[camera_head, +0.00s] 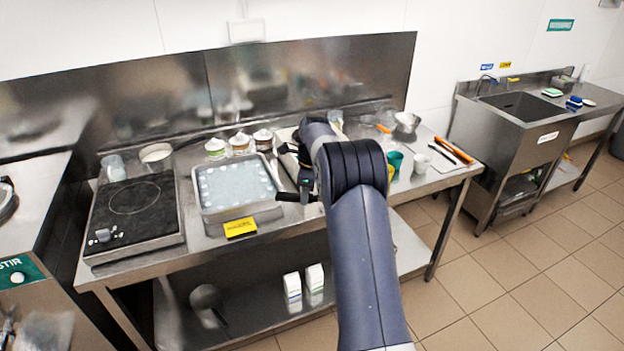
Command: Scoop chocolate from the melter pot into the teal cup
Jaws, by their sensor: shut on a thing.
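The teal cup (396,159) stands on the steel table just right of my arm, its left side partly covered by the arm. My gripper (301,191) is over the table's front part, right of the metal tray and left of the cup. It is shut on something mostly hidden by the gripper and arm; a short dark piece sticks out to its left. A pale appliance (285,136) shows in part behind my gripper and may be the melter. Its pot and any chocolate are hidden from this view.
A metal tray (201,210) with pale round shapes and a black hotplate (133,208) fill the table's left. Several lidded jars stand behind the tray. A sink (524,104) stands beyond.

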